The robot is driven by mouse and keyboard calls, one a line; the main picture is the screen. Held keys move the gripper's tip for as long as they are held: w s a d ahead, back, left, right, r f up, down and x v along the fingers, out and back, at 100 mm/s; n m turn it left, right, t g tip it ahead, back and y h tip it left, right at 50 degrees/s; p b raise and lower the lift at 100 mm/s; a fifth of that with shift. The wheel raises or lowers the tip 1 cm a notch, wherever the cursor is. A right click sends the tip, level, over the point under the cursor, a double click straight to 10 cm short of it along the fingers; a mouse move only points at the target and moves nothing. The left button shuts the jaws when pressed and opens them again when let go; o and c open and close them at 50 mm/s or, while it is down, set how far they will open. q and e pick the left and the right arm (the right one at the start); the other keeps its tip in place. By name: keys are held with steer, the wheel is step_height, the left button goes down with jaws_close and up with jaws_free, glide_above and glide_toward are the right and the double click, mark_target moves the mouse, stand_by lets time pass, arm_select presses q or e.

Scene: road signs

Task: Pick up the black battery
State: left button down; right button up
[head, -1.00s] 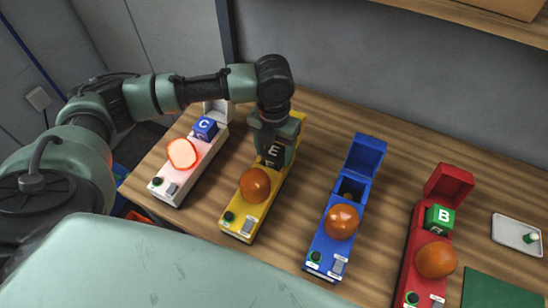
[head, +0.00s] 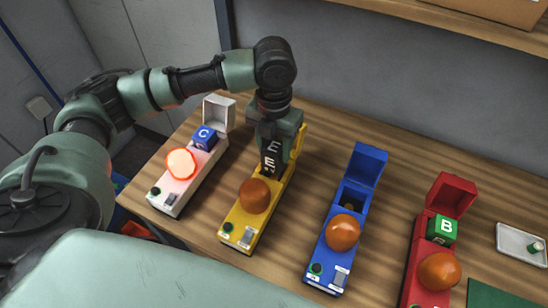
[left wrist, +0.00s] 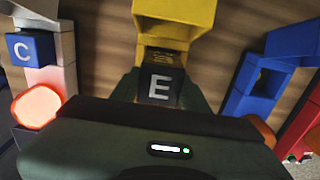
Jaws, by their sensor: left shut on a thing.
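The black battery (head: 269,163) is a dark block with white letters E, held upright over the yellow device (head: 244,222). My left gripper (head: 272,148) points down and is shut on it. In the left wrist view the black battery (left wrist: 160,86) sits between the fingers, in front of the open yellow battery box (left wrist: 170,50). The bottom of the battery is partly hidden, so I cannot tell whether it is fully clear of the box. My right gripper is not in view.
A white device (head: 172,197) with a lit lamp and blue C battery (head: 204,138) stands left. A blue device (head: 327,258) with an open lid and a red device (head: 414,280) with green B battery (head: 442,229) stand right. A grey tray (head: 508,240) is far right.

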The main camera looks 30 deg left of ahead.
arm_select(q)
step_height(320, 180, up, 15)
steer(key=shift+b, duration=0.35)
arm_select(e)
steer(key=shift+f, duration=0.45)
arm_select(q)
steer(key=shift+f, duration=0.15)
stand_by(0.6)
